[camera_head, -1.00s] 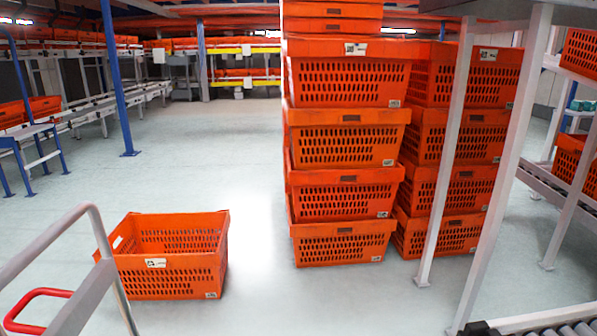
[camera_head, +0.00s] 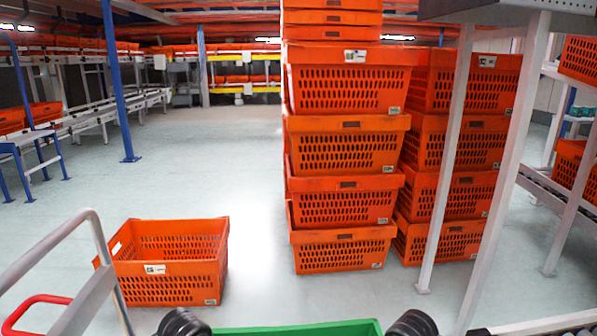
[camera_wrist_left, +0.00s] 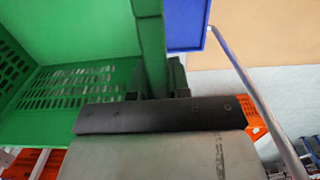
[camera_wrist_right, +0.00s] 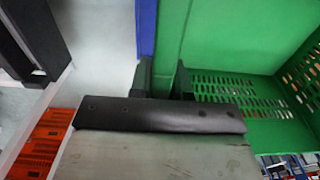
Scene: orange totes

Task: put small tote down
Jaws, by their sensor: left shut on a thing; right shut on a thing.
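A green small tote (camera_head: 300,328) shows at the bottom edge of the head view, with only its upper rim in sight. My arms show as dark rounded parts on either side of it; the fingertips are out of the head view. In the left wrist view my left gripper (camera_wrist_left: 158,85) is shut on the wall of the green tote (camera_wrist_left: 75,25). In the right wrist view my right gripper (camera_wrist_right: 164,82) is shut on the opposite wall of the green tote (camera_wrist_right: 235,40). The tote's inside looks empty where visible. Its underside is hidden.
An orange tote (camera_head: 170,283) stands on the floor at left. Tall stacks of orange totes (camera_head: 345,155) stand ahead, beside grey rack posts (camera_head: 445,160) at right. A grey rail (camera_head: 70,235) is at lower left. Blue surfaces (camera_wrist_left: 187,25) border the green tote. Floor between is clear.

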